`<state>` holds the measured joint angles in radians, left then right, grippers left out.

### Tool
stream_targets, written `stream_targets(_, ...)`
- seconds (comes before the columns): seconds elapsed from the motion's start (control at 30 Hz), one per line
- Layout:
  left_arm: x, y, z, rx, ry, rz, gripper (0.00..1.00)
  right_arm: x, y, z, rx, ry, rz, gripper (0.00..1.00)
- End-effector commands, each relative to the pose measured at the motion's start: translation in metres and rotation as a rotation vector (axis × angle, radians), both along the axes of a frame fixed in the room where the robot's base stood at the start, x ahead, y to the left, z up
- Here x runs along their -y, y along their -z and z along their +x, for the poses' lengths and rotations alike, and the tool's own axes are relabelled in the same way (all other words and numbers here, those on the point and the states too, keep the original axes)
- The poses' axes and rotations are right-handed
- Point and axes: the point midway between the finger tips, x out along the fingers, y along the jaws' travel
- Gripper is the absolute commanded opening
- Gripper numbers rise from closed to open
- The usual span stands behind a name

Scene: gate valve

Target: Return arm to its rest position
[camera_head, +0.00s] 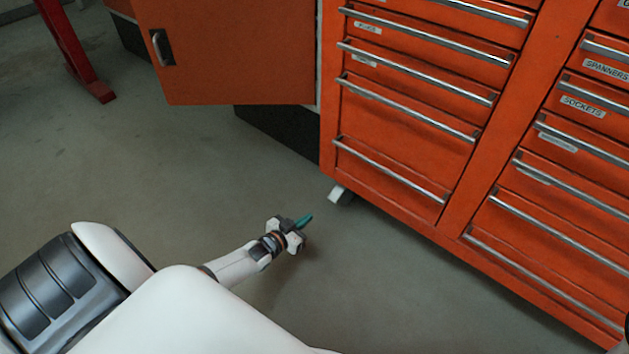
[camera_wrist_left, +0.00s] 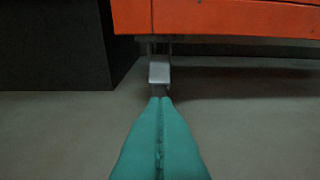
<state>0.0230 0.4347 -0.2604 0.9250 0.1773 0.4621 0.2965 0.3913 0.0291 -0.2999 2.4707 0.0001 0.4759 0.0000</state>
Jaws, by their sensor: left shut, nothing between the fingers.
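My left gripper (camera_head: 304,221) is low over the grey floor in the head view, with its arm coming in from the lower left. Its teal fingers are pressed together and hold nothing. In the left wrist view the shut fingers (camera_wrist_left: 160,135) point forward towards the caster under the orange tool cabinet. The gripper appears apart from the cabinet. No gate valve shows in either view. My right gripper is not in view.
An orange tool cabinet (camera_head: 405,150) with several drawers stands at the right on a caster (camera_head: 340,195). An orange panel (camera_head: 235,50) with a handle is at the top. A red leg (camera_head: 75,50) stands at upper left. The floor (camera_head: 130,160) between is clear.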

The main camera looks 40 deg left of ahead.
Motion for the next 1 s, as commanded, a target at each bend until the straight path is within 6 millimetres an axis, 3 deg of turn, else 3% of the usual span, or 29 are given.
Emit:
stream_targets(0.17, -0.001, 0.002, -0.008, 0.001, 0.000, 0.000, 0.00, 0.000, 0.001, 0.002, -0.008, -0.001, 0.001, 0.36)
stream_targets(0.77, 0.004, -0.003, -0.006, 0.012, 0.008, -0.003, 0.00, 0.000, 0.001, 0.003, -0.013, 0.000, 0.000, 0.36)
stream_targets(0.87, 0.027, -0.025, -0.002, 0.063, 0.042, -0.018, 0.00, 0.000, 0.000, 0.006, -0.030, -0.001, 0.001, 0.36)
stream_targets(1.0, 0.087, -0.092, 0.004, 0.215, 0.130, -0.061, 0.00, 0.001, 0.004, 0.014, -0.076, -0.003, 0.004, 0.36)
